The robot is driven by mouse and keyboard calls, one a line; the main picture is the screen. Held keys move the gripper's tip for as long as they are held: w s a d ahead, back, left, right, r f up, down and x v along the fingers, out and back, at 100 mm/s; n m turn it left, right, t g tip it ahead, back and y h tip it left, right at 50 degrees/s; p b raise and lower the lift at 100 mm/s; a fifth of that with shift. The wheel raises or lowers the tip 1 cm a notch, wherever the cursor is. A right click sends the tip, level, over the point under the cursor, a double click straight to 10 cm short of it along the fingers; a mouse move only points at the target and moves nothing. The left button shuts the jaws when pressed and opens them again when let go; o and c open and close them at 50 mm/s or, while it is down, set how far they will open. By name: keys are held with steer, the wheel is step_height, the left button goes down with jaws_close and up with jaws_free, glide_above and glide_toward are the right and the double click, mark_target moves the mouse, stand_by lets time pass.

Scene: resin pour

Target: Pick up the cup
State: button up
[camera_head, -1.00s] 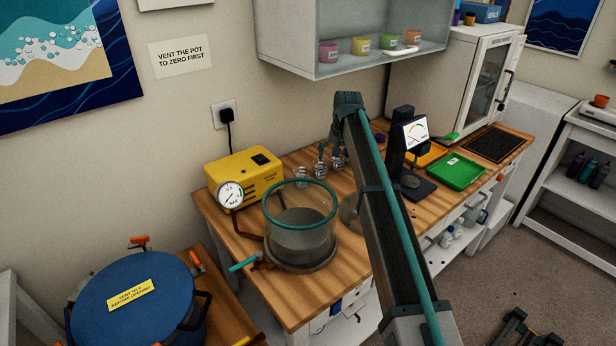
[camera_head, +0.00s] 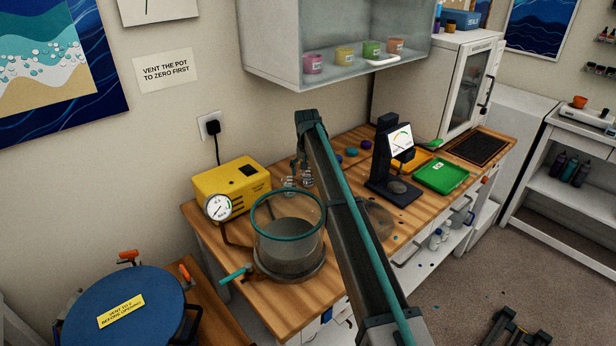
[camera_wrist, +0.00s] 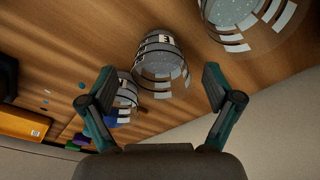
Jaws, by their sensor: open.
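Several clear graduated cups stand in a row on the wooden bench. In the wrist view, one cup (camera_wrist: 162,62) lies in line with the gap between my fingers, another cup (camera_wrist: 234,14) is at the top right, and a third cup (camera_wrist: 124,97) with a blue patch is behind my left finger. My gripper (camera_wrist: 160,77) is open with nothing held; I cannot tell whether the middle cup is within the fingers. In the head view, a small cup (camera_head: 289,183) shows behind the vacuum chamber, and my gripper (camera_head: 301,164) hangs over the cups, partly hidden by my arm.
The glass vacuum chamber (camera_head: 288,240) and yellow pump (camera_head: 230,188) stand close to the cups. A black scale stand (camera_head: 383,165) and green tray (camera_head: 443,176) are to the right. A wall cabinet (camera_head: 270,50) hangs above the bench.

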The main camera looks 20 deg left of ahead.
steer(key=shift+f, duration=0.1)
steer(key=c, duration=1.3)
